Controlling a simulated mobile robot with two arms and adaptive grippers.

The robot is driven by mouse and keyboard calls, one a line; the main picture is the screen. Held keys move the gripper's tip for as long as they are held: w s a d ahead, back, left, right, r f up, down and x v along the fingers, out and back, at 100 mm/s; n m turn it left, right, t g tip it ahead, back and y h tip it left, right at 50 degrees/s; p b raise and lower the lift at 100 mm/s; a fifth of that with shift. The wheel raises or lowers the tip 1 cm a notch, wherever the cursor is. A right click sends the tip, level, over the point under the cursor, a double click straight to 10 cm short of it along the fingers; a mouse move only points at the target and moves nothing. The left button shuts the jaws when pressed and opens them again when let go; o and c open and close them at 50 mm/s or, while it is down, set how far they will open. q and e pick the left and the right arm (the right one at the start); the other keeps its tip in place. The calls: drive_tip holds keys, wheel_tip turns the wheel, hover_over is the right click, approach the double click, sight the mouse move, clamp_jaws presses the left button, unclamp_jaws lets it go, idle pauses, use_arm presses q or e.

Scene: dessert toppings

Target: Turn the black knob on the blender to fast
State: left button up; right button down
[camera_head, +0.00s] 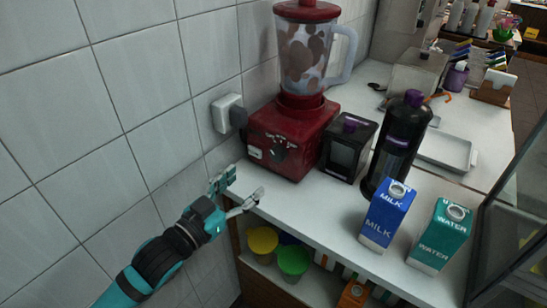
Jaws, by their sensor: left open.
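A red blender (290,135) stands on the white counter against the tiled wall. Its clear jug (305,58) has a red lid and brown blotches inside. A small black knob (278,153) sits on the front of the red base, below some lettering; its setting is too small to read. My left gripper (242,188) is open and empty, in front of and below the blender base at the counter's front left edge. It is apart from the knob. My right gripper is not in view.
A black box (348,147), a black bottle (398,140), a blue milk carton (387,215) and a green water carton (439,236) stand right of the blender. A plugged wall socket (227,114) is left of it. Yellow and green cups (293,261) sit on the shelf below.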

sight(275, 156)
use_arm(q)
drive_tip(key=x, duration=1.1)
drive_tip(key=shift+w+d, duration=0.15)
drive_tip(key=shift+w, duration=0.05)
drive_tip(key=shift+c, duration=0.5)
drive_tip(key=c, duration=1.1)
drive_tip(key=shift+p, duration=0.3)
